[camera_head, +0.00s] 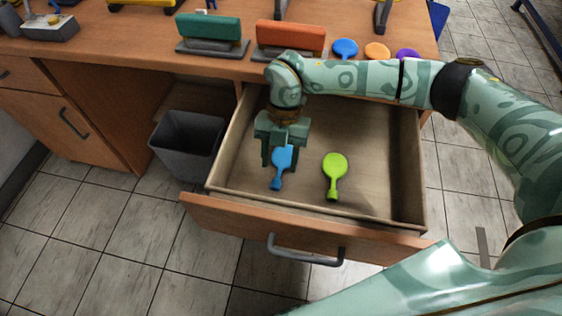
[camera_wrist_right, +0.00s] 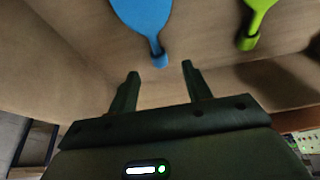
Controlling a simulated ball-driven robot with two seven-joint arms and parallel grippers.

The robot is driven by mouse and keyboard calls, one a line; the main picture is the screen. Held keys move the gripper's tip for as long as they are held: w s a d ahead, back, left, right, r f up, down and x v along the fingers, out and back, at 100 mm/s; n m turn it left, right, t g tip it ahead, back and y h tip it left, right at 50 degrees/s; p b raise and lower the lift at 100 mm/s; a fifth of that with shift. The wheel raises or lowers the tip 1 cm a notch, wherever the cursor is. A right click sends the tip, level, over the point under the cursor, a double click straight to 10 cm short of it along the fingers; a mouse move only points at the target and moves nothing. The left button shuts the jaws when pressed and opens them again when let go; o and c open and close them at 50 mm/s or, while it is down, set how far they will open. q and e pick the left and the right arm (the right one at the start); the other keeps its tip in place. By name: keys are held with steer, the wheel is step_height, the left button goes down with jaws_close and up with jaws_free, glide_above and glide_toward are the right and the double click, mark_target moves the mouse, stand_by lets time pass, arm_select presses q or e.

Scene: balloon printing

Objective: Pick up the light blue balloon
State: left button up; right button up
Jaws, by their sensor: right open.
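The light blue balloon (camera_head: 281,166) lies in the open drawer (camera_head: 360,205), its neck toward the drawer front. In the right wrist view the blue balloon (camera_wrist_right: 144,18) shows at the top, with its neck just beyond the fingertips and between their lines. My right gripper (camera_head: 279,160) is over the balloon in the head view, its fingers apart on either side of it. In the right wrist view the right gripper (camera_wrist_right: 160,68) is open with nothing between its fingers. My left gripper is not in view.
A green balloon (camera_head: 335,175) lies to the right in the same drawer. On the desk (camera_head: 150,50) are a green device (camera_head: 210,32), an orange device (camera_head: 290,37) and blue (camera_head: 345,48), orange (camera_head: 377,51) and purple (camera_head: 407,54) balloons. A grey bin (camera_head: 186,150) stands left of the drawer.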

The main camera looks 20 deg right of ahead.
mark_target(277, 179)
steer(key=b+x, duration=0.2)
steer(key=x, duration=0.3)
steer(key=shift+w+f+b, duration=0.1)
steer(key=shift+f+b, duration=0.2)
steer(key=shift+r, duration=0.15)
steer(key=c, duration=0.9)
steer(key=shift+o, duration=0.2)
